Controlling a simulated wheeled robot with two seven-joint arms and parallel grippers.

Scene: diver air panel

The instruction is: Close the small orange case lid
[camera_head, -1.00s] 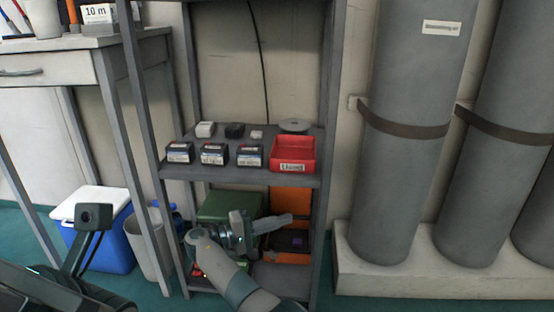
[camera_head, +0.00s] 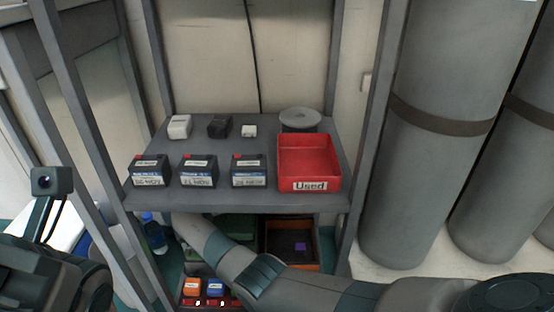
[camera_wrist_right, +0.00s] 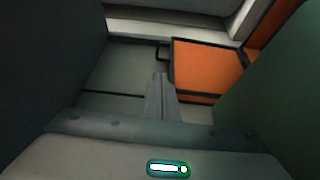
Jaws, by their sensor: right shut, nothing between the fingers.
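The small orange case (camera_head: 291,262) is on the lower shelf in the head view, right of my right arm. Its dark inside and a purple item show from above, so it looks open. The shelf above cuts off its back, and I cannot make out the lid there. In the right wrist view, orange panels with dark edging (camera_wrist_right: 207,65) lie just ahead and right of my right gripper (camera_wrist_right: 158,76); I cannot tell if they are the lid. That gripper is shut and empty; the shelf and arm hide it in the head view.
The shelf above (camera_head: 235,200) carries several dark battery boxes and a red "Used" bin (camera_head: 308,160). A green case (camera_head: 235,227) is left of the orange one. Grey shelf posts (camera_head: 368,120) and tall grey cylinders (camera_head: 430,140) stand at the right.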

